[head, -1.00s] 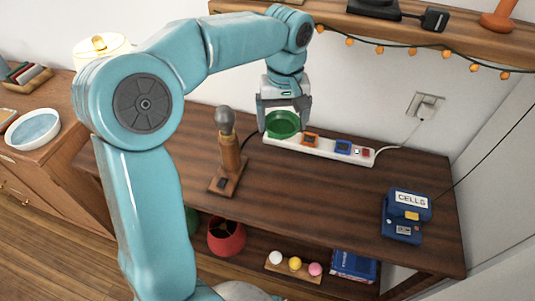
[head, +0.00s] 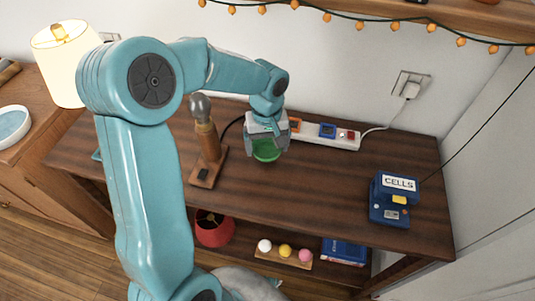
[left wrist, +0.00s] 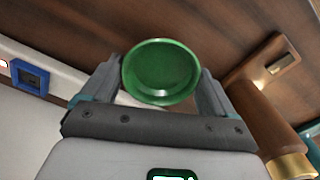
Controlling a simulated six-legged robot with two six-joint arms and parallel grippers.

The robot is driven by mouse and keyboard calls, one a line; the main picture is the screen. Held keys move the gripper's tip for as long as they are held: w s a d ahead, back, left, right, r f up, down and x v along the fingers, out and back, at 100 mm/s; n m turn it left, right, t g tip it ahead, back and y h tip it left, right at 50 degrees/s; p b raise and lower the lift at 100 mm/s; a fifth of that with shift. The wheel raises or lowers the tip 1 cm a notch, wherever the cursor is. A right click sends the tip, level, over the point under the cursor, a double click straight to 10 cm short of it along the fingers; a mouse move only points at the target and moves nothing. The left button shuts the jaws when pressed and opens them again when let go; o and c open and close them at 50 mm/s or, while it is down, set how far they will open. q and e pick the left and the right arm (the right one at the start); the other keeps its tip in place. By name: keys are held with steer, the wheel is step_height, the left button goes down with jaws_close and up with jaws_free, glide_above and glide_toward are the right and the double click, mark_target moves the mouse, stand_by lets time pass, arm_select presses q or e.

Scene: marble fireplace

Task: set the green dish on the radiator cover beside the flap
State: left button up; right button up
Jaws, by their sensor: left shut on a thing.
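The green dish (head: 266,152) is a small round bowl. My left gripper (head: 267,146) is shut on it, with a finger on each side of it. In the left wrist view the dish (left wrist: 161,72) shows between the two fingers, its open side towards the camera. In the head view it is over or on the dark wooden top (head: 320,185); I cannot tell whether it touches the wood. No flap can be made out, and nothing in view is clearly a radiator cover. My right gripper is not in view.
A wooden lamp stand with a bulb (head: 206,140) stands just left of the gripper. A white power strip (head: 325,134) lies behind. A blue CELLS box (head: 394,198) stands at the right. The wood between dish and box is clear.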

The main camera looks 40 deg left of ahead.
mark_target(268, 150)
arm_select(q)
steer(key=shift+w+f, duration=0.2)
steer(key=shift+f, duration=2.15)
steer(key=shift+f+b, duration=0.1)
steer(key=shift+b, duration=0.25)
steer(key=o, duration=0.9)
